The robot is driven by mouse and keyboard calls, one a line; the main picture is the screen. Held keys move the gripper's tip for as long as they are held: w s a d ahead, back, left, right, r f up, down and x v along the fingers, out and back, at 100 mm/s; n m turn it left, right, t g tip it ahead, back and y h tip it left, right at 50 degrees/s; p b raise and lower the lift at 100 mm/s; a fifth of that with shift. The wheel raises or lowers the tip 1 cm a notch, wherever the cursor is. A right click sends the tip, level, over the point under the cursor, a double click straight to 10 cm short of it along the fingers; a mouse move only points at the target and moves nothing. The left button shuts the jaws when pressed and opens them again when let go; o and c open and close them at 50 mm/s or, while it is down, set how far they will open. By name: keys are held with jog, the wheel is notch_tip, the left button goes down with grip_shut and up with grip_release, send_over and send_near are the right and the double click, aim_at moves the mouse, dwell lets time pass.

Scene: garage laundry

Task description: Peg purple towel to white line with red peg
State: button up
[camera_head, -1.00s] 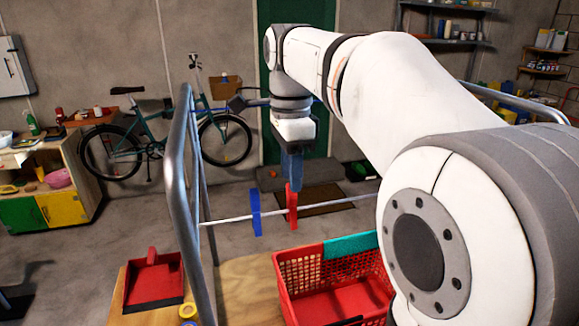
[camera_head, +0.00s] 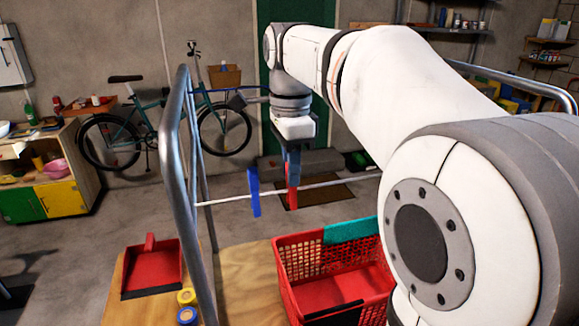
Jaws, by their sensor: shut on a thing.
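A red peg (camera_head: 293,196) stands upright at the white line (camera_head: 335,184), and the line crosses it. I cannot tell whether it is clipped on. My gripper (camera_head: 292,170) points down from above and is shut on the red peg's upper part. A blue peg (camera_head: 253,192) hangs on the line just to the left, apart from the red one. I see no purple towel in this view. My arm hides the line's right end.
A red basket (camera_head: 290,293) with a teal cloth (camera_head: 351,231) over its rim stands below the line. A metal rail frame (camera_head: 171,165) rises at the left. A red dustpan (camera_head: 150,275) and yellow-and-blue rolls (camera_head: 186,297) lie beside it. A bicycle (camera_head: 145,135) leans behind.

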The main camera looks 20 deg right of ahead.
grip_shut()
jog(key=shift+r, duration=0.1)
jog(key=shift+r+p, duration=2.5)
jog(key=shift+r, duration=0.15)
